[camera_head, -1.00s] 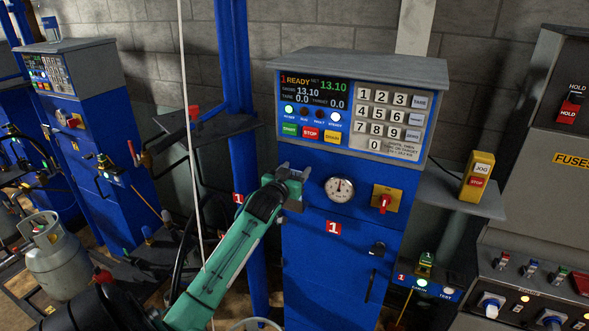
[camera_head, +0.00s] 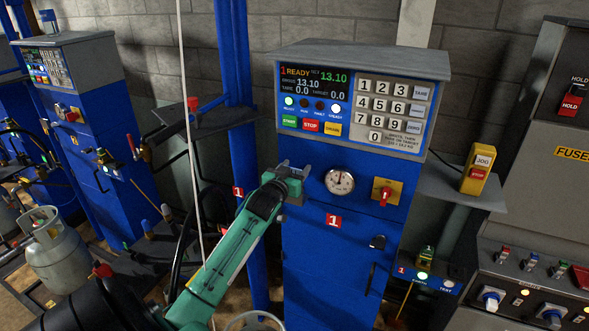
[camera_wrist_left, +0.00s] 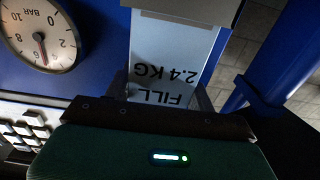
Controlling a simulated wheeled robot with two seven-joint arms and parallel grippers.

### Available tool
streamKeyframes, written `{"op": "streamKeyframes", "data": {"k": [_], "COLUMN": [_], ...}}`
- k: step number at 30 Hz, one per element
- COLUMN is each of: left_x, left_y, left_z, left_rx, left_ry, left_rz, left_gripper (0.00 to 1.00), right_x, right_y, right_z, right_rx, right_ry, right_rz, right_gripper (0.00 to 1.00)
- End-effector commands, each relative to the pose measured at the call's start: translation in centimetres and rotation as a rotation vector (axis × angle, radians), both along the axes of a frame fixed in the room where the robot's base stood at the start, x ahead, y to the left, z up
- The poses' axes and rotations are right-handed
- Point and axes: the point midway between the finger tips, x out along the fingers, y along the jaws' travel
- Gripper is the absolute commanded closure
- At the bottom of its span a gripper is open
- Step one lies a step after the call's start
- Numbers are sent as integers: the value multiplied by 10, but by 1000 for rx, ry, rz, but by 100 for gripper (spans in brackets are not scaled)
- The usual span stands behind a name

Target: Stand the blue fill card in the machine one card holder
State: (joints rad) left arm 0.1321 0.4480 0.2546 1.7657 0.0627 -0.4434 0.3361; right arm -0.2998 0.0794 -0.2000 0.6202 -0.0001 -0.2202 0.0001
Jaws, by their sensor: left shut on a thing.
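My left gripper (camera_head: 292,169) is at the front of the blue machine one (camera_head: 330,255), left of its round gauge. It is shut on the blue fill card (camera_wrist_left: 172,62), which has a pale face printed "FILL 2.4 KG", upside down in the left wrist view. The card's far end meets a grey bar (camera_wrist_left: 205,8), which looks like the card holder; I cannot tell how deep it sits. In the head view the gripper hides the card, and a grey piece (camera_head: 294,197) shows just below the jaws. My right gripper is out of view.
The gauge (camera_head: 339,182) and a red rotary switch (camera_head: 386,193) are close to the right of the gripper. The keypad panel (camera_head: 393,107) is above. A blue post (camera_head: 240,140) and a thin pale cord (camera_head: 188,140) stand to the left.

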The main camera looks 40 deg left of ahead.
Motion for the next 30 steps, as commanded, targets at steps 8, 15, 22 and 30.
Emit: {"op": "streamKeyframes", "data": {"k": [8, 15, 22, 30], "left_x": [0, 0, 0, 0], "left_y": [0, 0, 0, 0], "left_z": [-6, -11, -14, -14], "left_rx": [0, 0, 0, 0], "left_ry": [0, -1, -1, 0], "left_rz": [0, 0, 0, 0], "left_gripper": [70, 70, 70, 31], "right_x": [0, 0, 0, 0], "right_y": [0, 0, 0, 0], "right_z": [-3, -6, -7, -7], "right_rx": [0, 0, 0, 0], "right_ry": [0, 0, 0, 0], "right_rz": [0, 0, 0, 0], "right_gripper": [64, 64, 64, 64]}}
